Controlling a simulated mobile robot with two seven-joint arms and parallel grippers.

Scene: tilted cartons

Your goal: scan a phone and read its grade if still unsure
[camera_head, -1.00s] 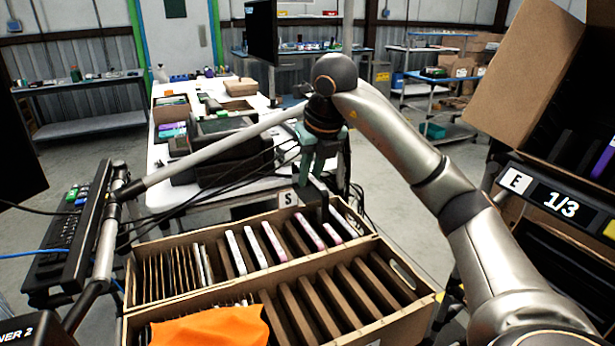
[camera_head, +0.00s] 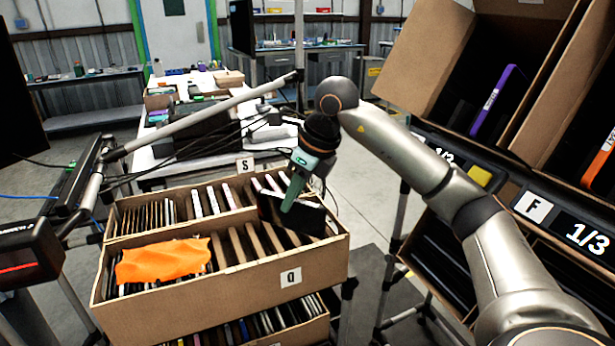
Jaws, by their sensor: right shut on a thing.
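My right gripper (camera_head: 291,203) has greenish fingers, points down and is shut on a dark, flat phone (camera_head: 305,218). The phone is tilted over the right part of the slotted cartons, partly hidden behind the fingers. No grade can be read on it. A black scanner unit (camera_head: 28,255) with a red light strip stands at the left edge. More phones stand on edge in the back carton (camera_head: 135,222), by the S label. My left gripper is not in view.
Open floor lies between.

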